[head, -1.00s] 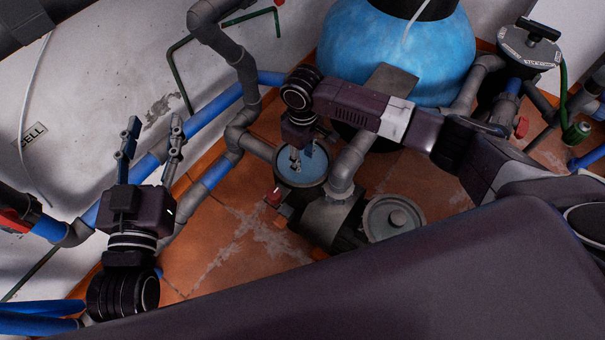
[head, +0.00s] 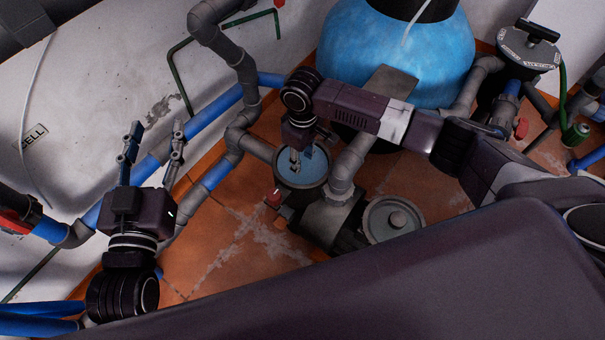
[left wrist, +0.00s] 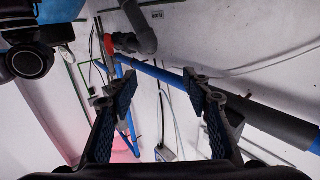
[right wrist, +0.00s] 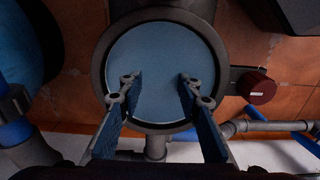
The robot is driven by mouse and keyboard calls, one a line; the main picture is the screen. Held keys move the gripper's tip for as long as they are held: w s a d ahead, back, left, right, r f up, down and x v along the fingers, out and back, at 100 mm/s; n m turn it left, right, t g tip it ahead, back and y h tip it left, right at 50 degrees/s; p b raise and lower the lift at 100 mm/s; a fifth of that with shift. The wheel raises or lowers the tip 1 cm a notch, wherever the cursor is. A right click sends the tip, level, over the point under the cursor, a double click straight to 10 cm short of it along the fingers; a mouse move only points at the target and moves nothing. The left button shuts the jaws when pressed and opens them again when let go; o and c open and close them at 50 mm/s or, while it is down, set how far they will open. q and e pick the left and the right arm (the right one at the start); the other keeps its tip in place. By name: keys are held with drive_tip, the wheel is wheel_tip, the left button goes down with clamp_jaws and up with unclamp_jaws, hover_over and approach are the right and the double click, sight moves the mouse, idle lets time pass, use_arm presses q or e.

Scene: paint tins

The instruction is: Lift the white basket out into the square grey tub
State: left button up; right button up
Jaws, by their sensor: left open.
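I see no white basket and no square grey tub in any view. A round grey pump pot (head: 322,178) with a flat blue surface inside stands on the floor, and its rim (right wrist: 222,50) fills the middle of the right wrist view. My right gripper (head: 298,160) points down over this pot. In the right wrist view its fingers (right wrist: 161,88) are apart with only the blue surface between them. My left gripper (head: 154,140) is open and empty at the left, pointing up near the blue and grey pipe. Its spread fingers also show in the left wrist view (left wrist: 160,92).
A round grey lid with a knob (head: 393,218) lies right of the pot. A large blue tank (head: 400,60) stands behind. Grey and blue pipes (head: 215,115) run along the left. Bare tiled floor (head: 225,240) shows in front of the pot.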

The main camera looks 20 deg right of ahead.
use_arm(q)
drive_tip(key=shift+s+a+f, duration=0.1)
drive_tip(key=shift+f, duration=0.25)
drive_tip(key=shift+f+g, duration=0.3)
drive_tip(key=shift+a+f+g, duration=0.2)
drive_tip(key=shift+f+g, duration=0.2)
drive_tip(key=shift+f, duration=0.25)
use_arm(e)
drive_tip(key=shift+f, duration=0.15)
idle(0.4)
use_arm(q)
drive_tip(key=shift+s+f+p, duration=0.15)
drive_tip(key=shift+f+p, duration=0.15)
drive_tip(key=shift+f, duration=0.1)
drive_tip(key=shift+s+a+f+g, duration=0.1)
drive_tip(key=shift+a+f+g, duration=0.05)
drive_tip(key=shift+f+g, duration=0.4)
use_arm(e)
drive_tip(key=shift+f, duration=0.1)
clamp_jaws()
idle(0.4)
